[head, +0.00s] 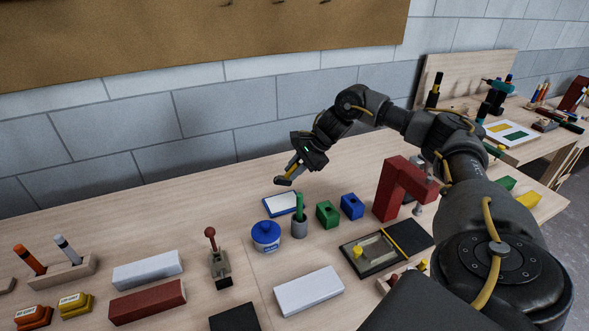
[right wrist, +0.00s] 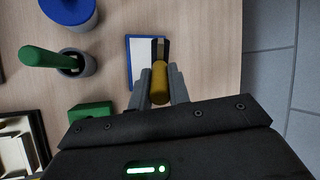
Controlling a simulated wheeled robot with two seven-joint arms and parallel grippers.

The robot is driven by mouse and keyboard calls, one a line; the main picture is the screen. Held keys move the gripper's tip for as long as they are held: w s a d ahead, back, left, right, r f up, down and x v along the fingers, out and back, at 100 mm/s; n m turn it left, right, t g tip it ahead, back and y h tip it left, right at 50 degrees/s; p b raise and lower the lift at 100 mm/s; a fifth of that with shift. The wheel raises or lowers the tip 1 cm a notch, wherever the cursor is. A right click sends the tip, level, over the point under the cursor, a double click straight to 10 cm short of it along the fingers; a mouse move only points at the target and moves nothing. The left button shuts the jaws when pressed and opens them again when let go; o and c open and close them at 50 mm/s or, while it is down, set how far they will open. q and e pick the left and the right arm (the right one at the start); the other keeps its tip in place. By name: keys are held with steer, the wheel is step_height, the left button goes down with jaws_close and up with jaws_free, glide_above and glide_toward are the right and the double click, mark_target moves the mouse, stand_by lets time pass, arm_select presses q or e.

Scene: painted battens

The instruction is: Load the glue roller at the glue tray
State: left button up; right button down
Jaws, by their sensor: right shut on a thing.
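The glue tray (head: 268,206) is a shallow white tray with a blue rim, lying near the back of the bench. It also shows in the right wrist view (right wrist: 141,58). My right gripper (head: 296,167) is shut on the yellow handle of the glue roller (right wrist: 160,82). The roller's dark head (head: 283,181) points down and away from the fingers. In the head view a gap shows between the head and the tray, so they look apart. In the right wrist view the head overlaps the tray's right side. My left gripper is not in view.
Close to the tray stand a blue lidded pot (head: 266,237), a grey cup (head: 299,229) with a green-handled tool, a green block (head: 327,214) and a blue block (head: 352,206). A red angle piece (head: 392,190) stands farther right.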

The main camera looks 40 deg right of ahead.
steer(key=shift+f+b, duration=1.65)
steer(key=shift+f, duration=0.8)
steer(key=shift+f+b, duration=0.35)
steer(key=shift+f, duration=0.15)
steer(key=shift+s+f, duration=0.1)
step_height(320, 180, up, 7)
steer(key=p, duration=0.5)
stand_by(0.5)
stand_by(0.6)
